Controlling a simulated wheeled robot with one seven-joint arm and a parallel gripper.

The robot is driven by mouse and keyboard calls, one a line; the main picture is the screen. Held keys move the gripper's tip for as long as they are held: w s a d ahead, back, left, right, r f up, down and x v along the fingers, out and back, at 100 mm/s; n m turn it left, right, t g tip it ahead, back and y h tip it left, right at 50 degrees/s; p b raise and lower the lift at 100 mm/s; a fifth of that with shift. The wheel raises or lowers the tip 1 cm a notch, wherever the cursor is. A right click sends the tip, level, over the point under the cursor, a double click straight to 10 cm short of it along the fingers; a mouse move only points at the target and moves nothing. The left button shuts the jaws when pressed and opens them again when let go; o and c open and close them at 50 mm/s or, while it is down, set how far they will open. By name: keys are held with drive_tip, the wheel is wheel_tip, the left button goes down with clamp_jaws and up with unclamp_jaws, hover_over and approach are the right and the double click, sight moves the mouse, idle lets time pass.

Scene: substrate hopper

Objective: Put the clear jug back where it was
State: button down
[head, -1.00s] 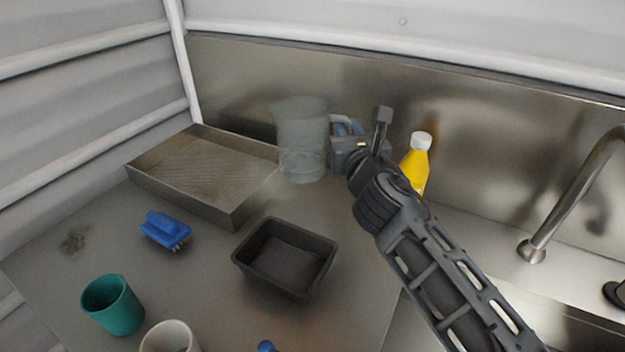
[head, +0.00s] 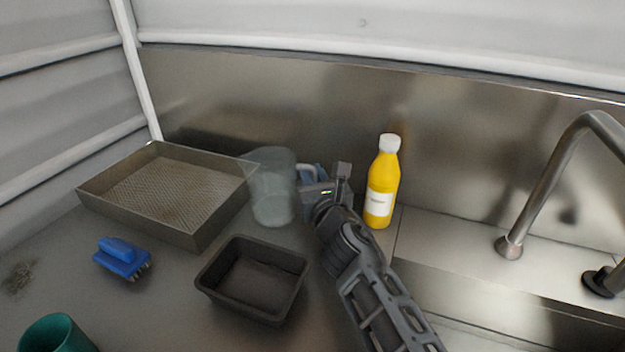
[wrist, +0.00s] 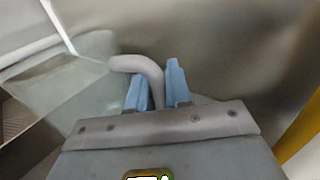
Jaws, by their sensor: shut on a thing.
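The clear jug (head: 271,190) is upright at the back of the steel counter, between the shallow metal tray and the yellow bottle. Its handle faces right, toward my gripper (head: 312,176). In the wrist view, the blue fingertips (wrist: 157,86) of my gripper are shut on the pale curved handle (wrist: 140,66), one on each side. The jug's body (wrist: 80,85) shows faintly at the left there. In the head view the gripper's body hides part of the handle, and I cannot tell whether the jug's base touches the counter.
The metal tray (head: 213,219) lies close to the jug's left. A black bin (head: 252,312) stands in front. The yellow bottle (head: 382,185) stands close to my arm's right. A blue brush (head: 121,258) and a teal cup (head: 57,335) are at left. A tap (head: 545,185) is at right.

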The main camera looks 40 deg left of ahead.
drive_tip(key=shift+f, duration=0.1)
drive_tip(key=c, duration=1.5)
unclamp_jaws()
drive_tip(key=shift+f, duration=0.1)
drive_tip(key=o, duration=0.4)
drive_tip(key=shift+o, duration=0.2)
drive_tip(key=shift+r, duration=0.25)
drive_tip(key=p+v, duration=0.4)
drive_tip(key=v, duration=0.6)
drive_tip(key=shift+d, duration=0.15)
drive_tip(key=shift+v, duration=0.9)
